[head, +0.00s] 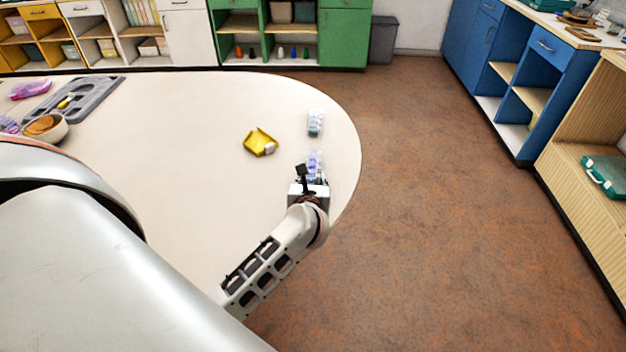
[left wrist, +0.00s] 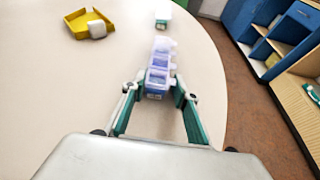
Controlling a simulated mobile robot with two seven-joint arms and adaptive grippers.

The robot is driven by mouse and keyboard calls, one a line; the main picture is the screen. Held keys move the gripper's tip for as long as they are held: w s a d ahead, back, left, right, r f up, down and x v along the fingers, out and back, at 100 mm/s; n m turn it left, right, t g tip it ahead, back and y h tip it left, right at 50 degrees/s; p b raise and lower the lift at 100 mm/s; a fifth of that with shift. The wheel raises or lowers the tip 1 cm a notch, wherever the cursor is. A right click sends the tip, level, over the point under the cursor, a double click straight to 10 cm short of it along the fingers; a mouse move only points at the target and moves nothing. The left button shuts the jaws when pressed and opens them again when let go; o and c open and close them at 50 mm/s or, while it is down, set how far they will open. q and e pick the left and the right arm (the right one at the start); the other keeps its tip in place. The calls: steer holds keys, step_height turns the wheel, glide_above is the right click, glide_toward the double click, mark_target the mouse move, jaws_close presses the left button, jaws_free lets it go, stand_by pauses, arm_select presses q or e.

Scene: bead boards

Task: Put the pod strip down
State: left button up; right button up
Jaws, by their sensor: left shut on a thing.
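The pod strip (head: 315,160) is a row of translucent blue-violet compartments near the table's right edge. It also shows in the left wrist view (left wrist: 160,60), pointing away from me, its lids appearing raised. My left gripper (head: 313,181) is shut on the near end of the strip. In the left wrist view its green-edged fingers (left wrist: 156,92) stand on either side of that end. The finger contacts are partly hidden in the head view. I cannot tell whether the strip's underside touches the table. My right gripper is not in view.
A white-and-teal container (head: 315,123) stands just beyond the strip. A yellow tray (head: 257,139) with a small white block (head: 269,148) lies to the left. The table's (head: 215,200) curved right edge is close, with open floor beyond. The table's middle is clear.

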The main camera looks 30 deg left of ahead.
arm_select(q)
steer(key=shift+f, duration=0.25)
steer(key=o, duration=1.1)
steer(key=shift+r, duration=0.1)
steer(key=shift+c, duration=0.2)
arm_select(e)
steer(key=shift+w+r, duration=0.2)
